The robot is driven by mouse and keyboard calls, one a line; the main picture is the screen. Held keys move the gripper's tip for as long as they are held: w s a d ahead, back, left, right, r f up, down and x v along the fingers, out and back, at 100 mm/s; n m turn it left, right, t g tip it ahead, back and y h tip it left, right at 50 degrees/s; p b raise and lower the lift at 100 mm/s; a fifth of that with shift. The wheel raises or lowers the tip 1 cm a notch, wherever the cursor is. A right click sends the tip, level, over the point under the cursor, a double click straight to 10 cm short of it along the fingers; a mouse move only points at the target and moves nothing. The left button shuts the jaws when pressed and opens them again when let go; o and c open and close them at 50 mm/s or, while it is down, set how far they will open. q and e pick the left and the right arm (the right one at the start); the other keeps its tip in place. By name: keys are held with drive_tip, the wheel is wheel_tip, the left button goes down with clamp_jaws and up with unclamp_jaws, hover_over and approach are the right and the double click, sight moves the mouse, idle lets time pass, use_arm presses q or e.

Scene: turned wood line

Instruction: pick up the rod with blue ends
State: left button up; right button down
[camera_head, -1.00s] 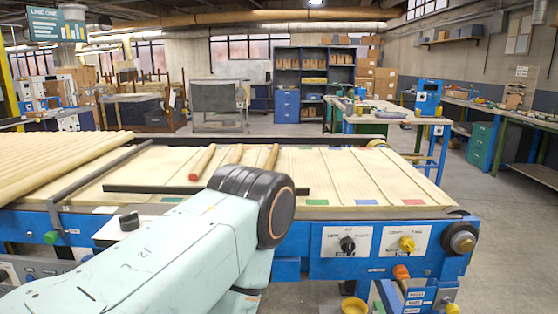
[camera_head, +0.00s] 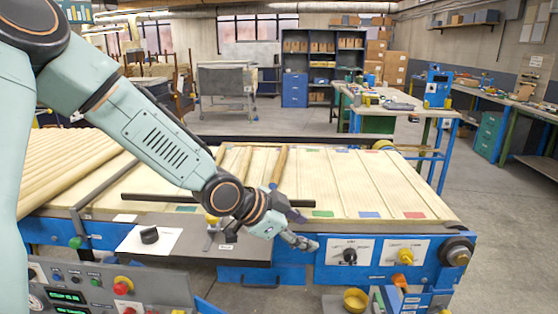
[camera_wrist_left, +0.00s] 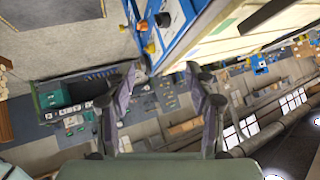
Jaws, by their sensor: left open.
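Several wooden rods lie on the slatted wood-coloured bed: a middle rod (camera_head: 243,160) and a right rod (camera_head: 280,164) show above my left arm in the head view. My left gripper (camera_head: 305,242) is in front of the bed's near edge, by the blue front panel, apart from the rods. In the left wrist view its two fingers (camera_wrist_left: 165,74) are spread with nothing between them. My right gripper is not in view.
A dark bar (camera_head: 150,197) runs across the bed near its front. Green, blue and red patches (camera_head: 370,214) mark the near edge. Below are a panel with knobs (camera_head: 349,256), a yellow cup (camera_head: 356,299) and a control box (camera_head: 80,290). Pale rods (camera_head: 50,165) fill the left side.

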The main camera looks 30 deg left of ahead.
use_arm(q)
drive_tip(key=w+a+r+m+p, duration=0.1)
drive_tip(key=w+a+r+m, duration=0.1)
drive_tip(key=a+r+m, duration=0.4)
drive_tip(key=a+r+m+y+p, duration=0.1)
drive_tip(key=a+r+m+y, duration=0.3)
drive_tip(key=a+m+y, duration=0.4)
drive_tip(key=a+m, duration=0.6)
drive_tip(key=a, duration=0.3)
drive_tip(key=shift+w+a+r+m+g+y, duration=0.2)
drive_tip(key=shift+w+m+g+y, duration=0.1)
drive_tip(key=shift+m, duration=0.1)
